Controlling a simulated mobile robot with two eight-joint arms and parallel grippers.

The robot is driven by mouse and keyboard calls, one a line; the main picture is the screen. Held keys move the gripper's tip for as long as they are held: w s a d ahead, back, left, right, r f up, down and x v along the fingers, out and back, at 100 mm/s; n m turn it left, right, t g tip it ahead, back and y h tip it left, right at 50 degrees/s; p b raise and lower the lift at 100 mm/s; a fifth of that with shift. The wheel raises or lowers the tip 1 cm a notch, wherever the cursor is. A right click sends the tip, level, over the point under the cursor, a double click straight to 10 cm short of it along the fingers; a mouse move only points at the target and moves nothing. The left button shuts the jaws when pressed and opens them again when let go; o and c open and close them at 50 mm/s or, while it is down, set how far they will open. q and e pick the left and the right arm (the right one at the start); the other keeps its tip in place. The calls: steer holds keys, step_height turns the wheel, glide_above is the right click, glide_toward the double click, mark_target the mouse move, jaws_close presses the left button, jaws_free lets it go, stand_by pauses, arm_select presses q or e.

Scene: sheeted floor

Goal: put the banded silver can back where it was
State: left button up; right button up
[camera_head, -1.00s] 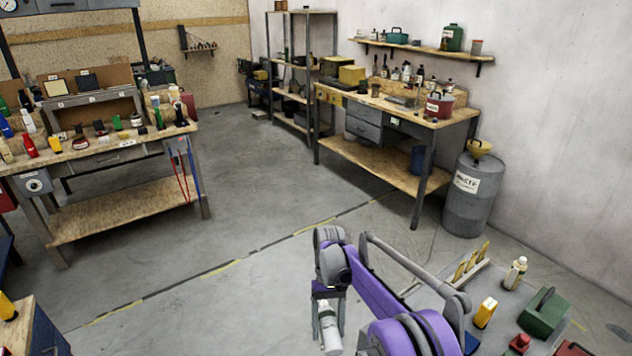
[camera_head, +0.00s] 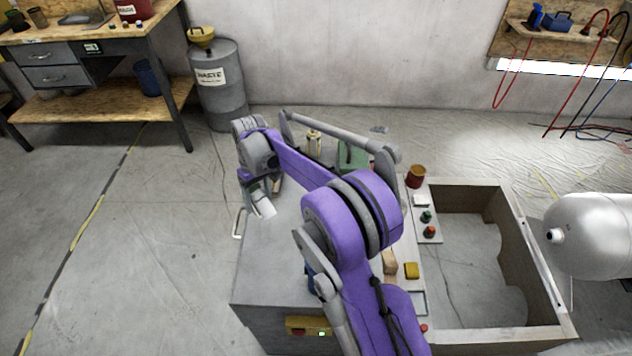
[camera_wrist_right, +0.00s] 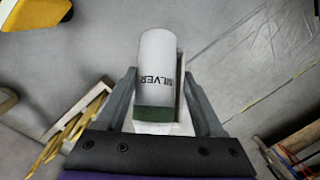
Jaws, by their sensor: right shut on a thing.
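The silver can (camera_head: 264,207) is pale, with a dark green band and lettering ending in "LVER" that reads in the right wrist view (camera_wrist_right: 157,72). My right gripper (camera_head: 252,186) holds it over the left part of a grey cart top (camera_head: 265,270). In the wrist view the two fingers (camera_wrist_right: 161,108) stand on either side of the can, shut on it. I cannot tell whether the can touches the cart top. My right arm hides the middle of the cart top. My left gripper is not in view.
A cream bottle (camera_head: 314,143) and a green box (camera_head: 352,155) stand behind my arm. A dark red can (camera_head: 416,177), a button plate (camera_head: 428,232) and a yellow block (camera_head: 411,270) lie right of it. Further right is an open wooden frame (camera_head: 552,265). A waste drum (camera_head: 222,95) stands behind.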

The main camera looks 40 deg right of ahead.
steer(key=w+d+t+b, duration=0.1)
steer(key=d+t, duration=0.1)
steer(key=d, duration=0.2)
steer(key=w+d+r+t+b, duration=0.1)
steer(key=d+t, duration=0.1)
steer(key=d, duration=0.2)
steer(key=w+d+n+t+b, duration=0.1)
steer(key=d+t, duration=0.2)
steer(key=d, duration=0.2)
steer(key=shift+w+r+y+b, duration=0.15)
steer(key=shift+w+y+b, duration=0.1)
steer(key=shift+y+b, duration=0.05)
steer(key=d+r+t+b, duration=0.2)
steer(key=d+r+t, duration=0.15)
steer(key=d, duration=0.55)
steer(key=shift+m+t, duration=0.25)
steer(key=shift+m, duration=0.05)
steer(key=f+b, duration=0.1)
steer(key=f, duration=0.4)
steer(key=f+b, duration=0.1)
steer(key=f, duration=0.4)
steer(key=shift+s+d, duration=0.1)
steer(key=shift+d, duration=0.1)
steer(key=o, duration=0.4)
steer(key=shift+f, duration=0.2)
steer(key=shift+c, duration=0.2)
steer(key=o, duration=0.4)
steer(key=shift+o, duration=0.2)
steer(key=shift+r, duration=0.1)
